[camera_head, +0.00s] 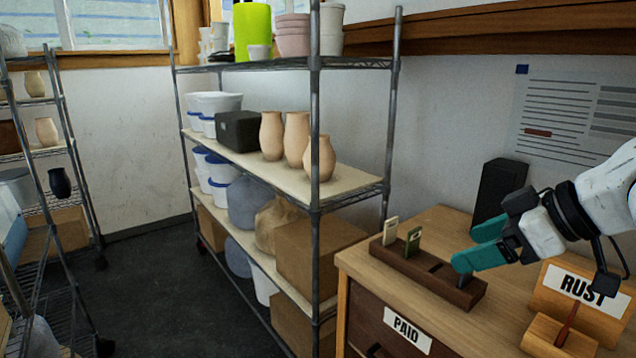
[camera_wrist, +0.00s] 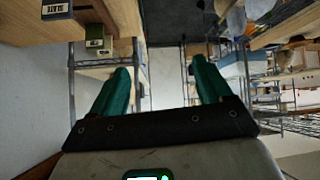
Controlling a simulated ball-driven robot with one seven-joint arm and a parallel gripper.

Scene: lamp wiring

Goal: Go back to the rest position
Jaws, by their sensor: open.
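My gripper (camera_head: 465,249) is at the right in the head view, above the right part of a wooden desk (camera_head: 440,220). Its teal fingers are spread apart with nothing between them. In the wrist view my gripper (camera_wrist: 161,72) also shows two separated fingers. Below and left of it, a dark wooden rack (camera_head: 425,268) holds a cream upright piece (camera_head: 390,231) and a green one (camera_head: 413,241).
A black box (camera_head: 498,188) stands behind, near the wall. A metal shelf (camera_head: 350,182) with vases and tubs is left of the desk. The dark floor (camera_head: 165,290) further left is open.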

